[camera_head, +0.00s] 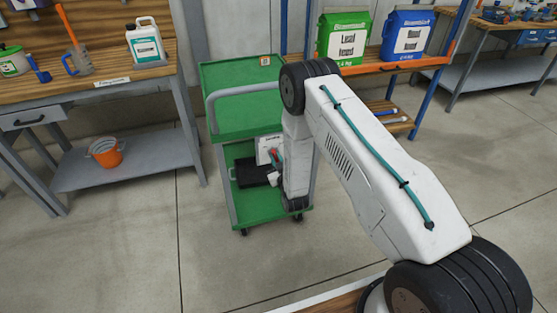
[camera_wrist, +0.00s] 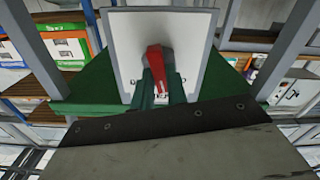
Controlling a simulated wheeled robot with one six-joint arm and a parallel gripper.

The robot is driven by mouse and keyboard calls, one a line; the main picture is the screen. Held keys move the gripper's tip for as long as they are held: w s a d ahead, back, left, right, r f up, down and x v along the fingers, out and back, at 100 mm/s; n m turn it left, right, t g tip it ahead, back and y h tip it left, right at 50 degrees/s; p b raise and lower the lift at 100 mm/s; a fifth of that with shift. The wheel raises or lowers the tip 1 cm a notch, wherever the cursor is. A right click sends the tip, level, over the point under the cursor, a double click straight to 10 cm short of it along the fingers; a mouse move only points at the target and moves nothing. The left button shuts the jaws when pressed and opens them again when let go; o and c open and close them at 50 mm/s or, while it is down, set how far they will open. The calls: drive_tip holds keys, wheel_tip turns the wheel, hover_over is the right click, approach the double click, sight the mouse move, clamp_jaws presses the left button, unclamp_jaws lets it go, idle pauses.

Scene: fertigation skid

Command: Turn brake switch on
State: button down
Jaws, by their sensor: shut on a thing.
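The switch is a white panel (camera_wrist: 122,50) in a grey frame, with a red lever (camera_wrist: 157,62) at its middle in the wrist view. My gripper (camera_wrist: 161,90) has its dark green fingers on both sides of the lever's lower part, shut on it. The lever points up and leans slightly in the wrist view. In the head view the white panel (camera_head: 264,148) stands over the green cart's lower shelf, with a bit of red (camera_head: 275,157) in front. My arm hides the panel's right part and most of my gripper there.
The green cart (camera_head: 235,122) has a grey push handle. A dark flat item (camera_head: 250,172) is at its lower shelf. A workbench (camera_head: 105,88) with bottles stands left; an orange bucket (camera_head: 105,153) is on its lower shelf. A rack with green (camera_head: 341,38) and blue (camera_head: 405,36) bags stands behind.

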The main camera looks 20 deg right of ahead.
drive_tip(key=n, duration=0.6)
drive_tip(key=shift+s+f, duration=0.1)
drive_tip(key=shift+f, duration=0.05)
idle(0.4)
drive_tip(key=c, duration=1.4)
unclamp_jaws()
drive_tip(key=s, duration=0.7)
drive_tip(key=shift+s, duration=0.35)
